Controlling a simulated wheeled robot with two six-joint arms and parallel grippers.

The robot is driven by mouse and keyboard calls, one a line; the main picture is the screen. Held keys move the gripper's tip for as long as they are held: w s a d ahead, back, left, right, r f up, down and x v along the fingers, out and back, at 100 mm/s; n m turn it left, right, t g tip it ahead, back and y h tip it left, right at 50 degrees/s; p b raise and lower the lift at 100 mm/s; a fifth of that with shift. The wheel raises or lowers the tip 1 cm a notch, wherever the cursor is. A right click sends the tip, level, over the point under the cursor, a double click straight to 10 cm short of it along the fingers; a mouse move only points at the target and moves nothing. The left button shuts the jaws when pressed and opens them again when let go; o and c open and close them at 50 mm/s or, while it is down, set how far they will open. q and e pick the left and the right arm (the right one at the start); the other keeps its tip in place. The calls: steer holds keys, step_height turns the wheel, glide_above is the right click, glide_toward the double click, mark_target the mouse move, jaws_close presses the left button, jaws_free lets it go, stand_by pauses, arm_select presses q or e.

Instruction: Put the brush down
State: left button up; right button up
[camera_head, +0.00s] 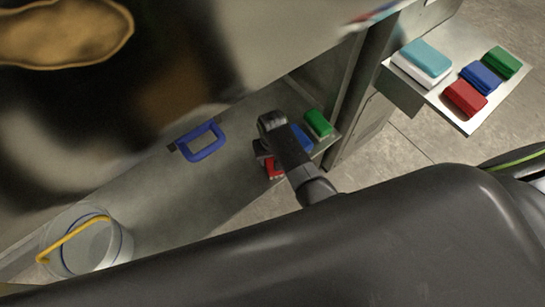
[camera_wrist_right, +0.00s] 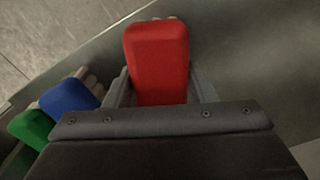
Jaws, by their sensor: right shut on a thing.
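A red brush (camera_wrist_right: 158,62) fills the space between the fingers of my right gripper (camera_wrist_right: 160,88) in the wrist view. The right gripper is shut on it. In the head view the right gripper (camera_head: 264,152) is over the right end of a long metal shelf (camera_head: 165,205), and a small part of the red brush (camera_head: 274,168) shows under it. Whether the brush touches the shelf I cannot tell. A blue brush (camera_wrist_right: 70,96) and a green brush (camera_wrist_right: 32,128) lie beside it on the shelf. My left gripper is not in view.
A blue loop handle (camera_head: 203,153) is farther left on the shelf. A clear bucket (camera_head: 117,250) with a yellow handle stands at the lower left. A separate plate (camera_head: 437,98) at the upper right bears a teal-and-white block (camera_head: 425,58) and red, blue and green blocks.

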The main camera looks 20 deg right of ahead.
steer(key=o, duration=0.8)
steer(key=shift+f, duration=0.1)
steer(key=shift+o, duration=1.1)
step_height(320, 180, up, 12)
steer(key=p, duration=0.2)
